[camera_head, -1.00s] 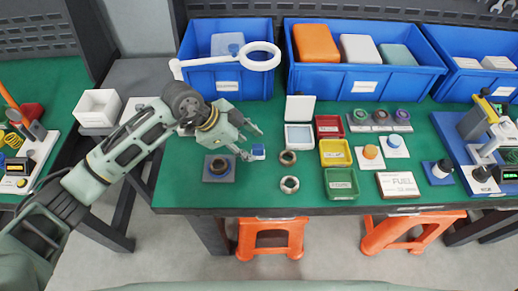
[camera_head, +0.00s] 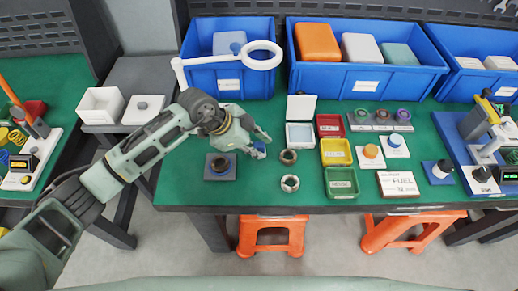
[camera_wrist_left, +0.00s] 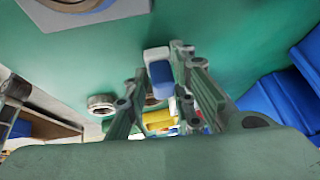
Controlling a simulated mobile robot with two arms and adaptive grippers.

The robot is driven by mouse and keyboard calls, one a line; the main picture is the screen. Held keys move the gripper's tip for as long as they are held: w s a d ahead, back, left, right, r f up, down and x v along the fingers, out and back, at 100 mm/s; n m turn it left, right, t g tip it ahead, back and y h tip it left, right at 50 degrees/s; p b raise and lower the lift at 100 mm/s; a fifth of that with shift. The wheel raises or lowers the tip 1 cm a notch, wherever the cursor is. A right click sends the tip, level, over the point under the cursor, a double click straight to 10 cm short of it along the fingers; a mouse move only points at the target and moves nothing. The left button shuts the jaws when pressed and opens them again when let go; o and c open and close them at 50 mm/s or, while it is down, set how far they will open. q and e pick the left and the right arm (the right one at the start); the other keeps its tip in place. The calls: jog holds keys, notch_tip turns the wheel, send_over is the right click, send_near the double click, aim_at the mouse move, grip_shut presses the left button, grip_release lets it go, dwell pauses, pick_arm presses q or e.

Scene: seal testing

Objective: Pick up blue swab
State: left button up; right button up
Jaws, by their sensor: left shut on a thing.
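The blue swab (camera_wrist_left: 161,80) is a small blue block with a white end in the left wrist view, between the two fingers of my left gripper (camera_wrist_left: 163,88). In the head view my left gripper (camera_head: 261,146) is over the green table, and a bit of the blue swab (camera_head: 259,152) shows at its fingertips. The gripper is shut on the swab and partly hides it. I cannot tell whether the swab is clear of the tabletop. My right gripper is not in view.
A grey block with a dark ring (camera_head: 220,166) stands left of the gripper. Two metal rings (camera_head: 290,183) lie to its right, beside red, yellow and green trays (camera_head: 341,182). A white ring magnifier (camera_head: 262,56) and blue bins (camera_head: 229,82) are behind. The front left tabletop is clear.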

aim_at(258, 146)
pick_arm(q)
jog(key=shift+r, duration=0.35)
jog(key=r, duration=0.2)
jog(key=r+b, duration=0.1)
jog(key=shift+s+d+r, duration=0.1)
jog(key=shift+d+r, duration=0.2)
jog(key=shift+r, duration=0.05)
jog(key=s+d+r+b, duration=0.1)
jog(key=s+d+r, duration=0.4)
jog(key=d, duration=0.4)
jog(key=shift+s+d+r+b, duration=0.25)
jog(key=shift+d+r+b, duration=0.1)
jog(key=shift+r, duration=0.5)
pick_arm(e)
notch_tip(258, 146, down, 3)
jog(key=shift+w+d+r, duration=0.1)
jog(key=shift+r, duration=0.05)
